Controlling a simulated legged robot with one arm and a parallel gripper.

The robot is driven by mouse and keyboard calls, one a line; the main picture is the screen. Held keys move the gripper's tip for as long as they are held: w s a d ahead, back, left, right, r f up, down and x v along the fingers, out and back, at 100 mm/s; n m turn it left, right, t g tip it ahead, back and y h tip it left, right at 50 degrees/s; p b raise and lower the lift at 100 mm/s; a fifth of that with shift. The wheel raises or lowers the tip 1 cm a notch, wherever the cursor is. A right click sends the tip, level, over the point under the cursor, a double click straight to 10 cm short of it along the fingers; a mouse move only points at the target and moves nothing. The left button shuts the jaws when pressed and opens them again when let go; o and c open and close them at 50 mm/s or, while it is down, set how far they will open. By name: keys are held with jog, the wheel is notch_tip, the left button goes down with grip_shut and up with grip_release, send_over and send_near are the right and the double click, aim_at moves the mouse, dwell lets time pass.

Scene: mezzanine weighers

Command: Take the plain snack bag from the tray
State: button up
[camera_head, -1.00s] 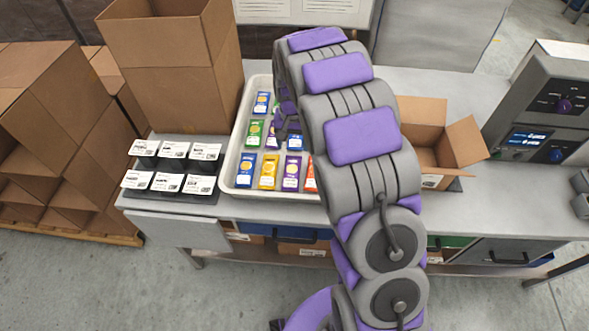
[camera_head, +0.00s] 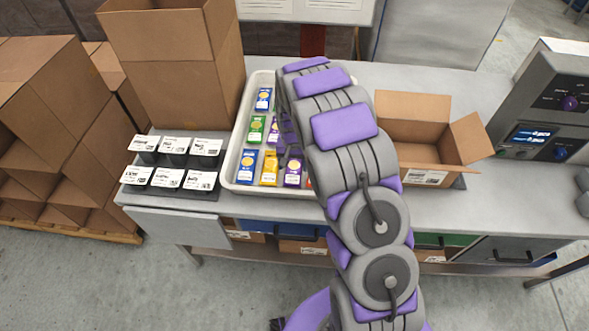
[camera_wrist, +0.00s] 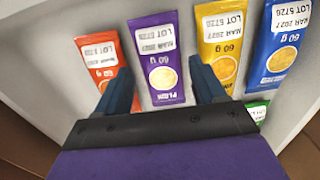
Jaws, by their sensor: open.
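The white tray (camera_head: 227,172) holds several snack bags standing in rows. A purple bag (camera_head: 292,174) is in its front row, between a yellow bag (camera_head: 269,169) and an orange bag (camera_head: 310,184). In the wrist view the purple bag (camera_wrist: 163,62) carries "60 g" and a name that seems to begin "Pl"; the rest is hard to read. My gripper (camera_wrist: 165,92) is open and empty, with one finger on either side of this bag's lower part. Contact cannot be told. In the head view my arm hides the tray's right part.
Black boxes with white labels (camera_head: 166,177) stand left of the tray, with a tall carton (camera_head: 190,80) behind them. An open carton (camera_head: 425,150) and a grey weigher (camera_head: 545,110) stand to the right. In the wrist view a blue bag (camera_wrist: 278,45) is beside the yellow one.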

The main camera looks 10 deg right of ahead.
aim_at(293, 171)
notch_tip(293, 171, down, 5)
jog(key=shift+a+r+b, duration=0.15)
jog(key=shift+r+b, duration=0.05)
jog(key=shift+b, duration=0.25)
jog(key=shift+f, duration=0.15)
jog(key=shift+d, duration=0.25)
jog(key=shift+w+a, duration=0.1)
jog(key=shift+a, duration=0.1)
jog(key=c, duration=0.7)
